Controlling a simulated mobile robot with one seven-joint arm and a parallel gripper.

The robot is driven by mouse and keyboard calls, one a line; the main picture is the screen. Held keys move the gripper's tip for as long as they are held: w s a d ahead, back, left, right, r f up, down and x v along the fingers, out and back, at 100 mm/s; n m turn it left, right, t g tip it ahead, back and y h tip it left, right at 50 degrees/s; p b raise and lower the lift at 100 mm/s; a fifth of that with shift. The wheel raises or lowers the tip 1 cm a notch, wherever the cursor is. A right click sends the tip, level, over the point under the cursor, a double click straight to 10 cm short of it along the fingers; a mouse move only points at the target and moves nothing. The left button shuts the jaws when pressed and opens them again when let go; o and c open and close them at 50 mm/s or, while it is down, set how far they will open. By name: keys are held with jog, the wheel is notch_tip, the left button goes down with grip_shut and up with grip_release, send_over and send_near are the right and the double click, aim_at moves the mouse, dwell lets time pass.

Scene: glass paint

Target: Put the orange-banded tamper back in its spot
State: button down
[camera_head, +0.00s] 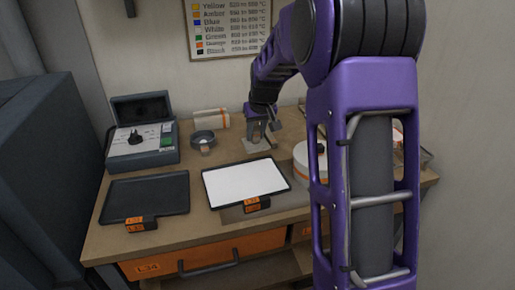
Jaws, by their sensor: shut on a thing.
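My gripper (262,118) is at the back of the bench, pointing down, seen small and partly hidden behind its own wrist. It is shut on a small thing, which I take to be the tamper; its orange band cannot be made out. The thing is right above or on a small light plate (262,147) on the bench top. I cannot tell whether it touches the plate. No marked spot for the tamper can be told apart with certainty.
A grey control box (142,142) stands at back left, beside a dark ring-shaped holder (203,137) and an orange-striped white roll (215,118). A black tray (148,195), a white-topped tray (243,182) and a round orange-banded container (304,165) stand farther forward.

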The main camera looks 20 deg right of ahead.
jog(key=shift+m, duration=0.3)
jog(key=w+a+p, duration=0.1)
jog(key=w, duration=0.3)
jog(key=w+a+f+p, duration=0.1)
jog(key=w+a, duration=0.1)
jog(key=w, duration=0.3)
jog(key=w+a+p, duration=0.1)
jog(key=w, duration=0.3)
jog(key=shift+w+a+f+p, duration=0.25)
jog(key=shift+w+a+p, duration=0.1)
jog(key=shift+w, duration=0.05)
jog(key=shift+f+b, duration=0.9)
jog(key=shift+f, duration=1.25)
jog(key=shift+f+b, duration=0.35)
jog(key=shift+f, duration=0.25)
jog(key=c, duration=0.6)
grip_release()
jog(key=shift+o, duration=0.2)
